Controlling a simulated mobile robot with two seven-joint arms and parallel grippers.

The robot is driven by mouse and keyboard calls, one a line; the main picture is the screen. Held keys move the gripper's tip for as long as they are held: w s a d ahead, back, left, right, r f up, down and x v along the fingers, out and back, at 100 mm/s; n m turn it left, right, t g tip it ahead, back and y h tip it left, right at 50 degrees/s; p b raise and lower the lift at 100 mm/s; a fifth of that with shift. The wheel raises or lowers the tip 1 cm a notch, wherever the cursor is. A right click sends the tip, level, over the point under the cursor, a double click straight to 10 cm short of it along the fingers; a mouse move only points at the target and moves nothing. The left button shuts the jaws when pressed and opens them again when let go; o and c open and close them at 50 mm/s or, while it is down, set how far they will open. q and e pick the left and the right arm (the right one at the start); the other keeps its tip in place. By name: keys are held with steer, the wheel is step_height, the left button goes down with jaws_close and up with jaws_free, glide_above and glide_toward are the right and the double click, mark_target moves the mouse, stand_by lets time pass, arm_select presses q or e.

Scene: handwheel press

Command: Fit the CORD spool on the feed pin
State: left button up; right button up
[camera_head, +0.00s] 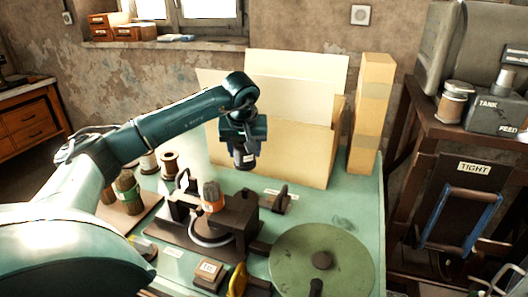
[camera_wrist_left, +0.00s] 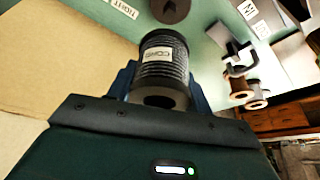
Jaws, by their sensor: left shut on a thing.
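A dark, ribbed spool with a white label reading CORD, upside down in the left wrist view (camera_wrist_left: 165,72), sits between the blue fingers of my left gripper (camera_head: 244,155). The gripper is shut on it and holds it in the air above the green bench, in front of the cardboard. The spool shows small and dark in the head view (camera_head: 244,160). A dark upright part (camera_head: 282,198) on a labelled plate stands on the bench below and right of the gripper; I cannot tell whether it is the feed pin. My right gripper is out of view.
A dark press frame (camera_head: 235,215) with an orange-topped part stands below the gripper. A green handwheel (camera_head: 320,262) lies at front right. Spools stand on a wooden board (camera_head: 125,220) at left. A cardboard box (camera_head: 295,150) and tall carton (camera_head: 370,115) stand behind.

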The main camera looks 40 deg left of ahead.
mark_target(244, 169)
arm_select(q)
step_height(244, 169, down, 2)
steer(key=shift+w+f, duration=0.1)
steer(key=shift+s+a+b, duration=0.1)
steer(key=shift+s+b, duration=0.15)
steer(key=shift+b, duration=0.05)
steer(key=shift+s, duration=0.1)
steer(key=shift+f, duration=0.2)
steer(key=shift+f+b, duration=0.75)
steer(key=shift+b, duration=0.15)
step_height(244, 169, down, 2)
steer(key=shift+f+b, duration=0.1)
steer(key=shift+b, duration=0.85)
steer(key=shift+f+b, duration=0.65)
steer(key=shift+f, duration=0.5)
steer(key=shift+f+b, duration=0.45)
steer(key=shift+f, duration=0.5)
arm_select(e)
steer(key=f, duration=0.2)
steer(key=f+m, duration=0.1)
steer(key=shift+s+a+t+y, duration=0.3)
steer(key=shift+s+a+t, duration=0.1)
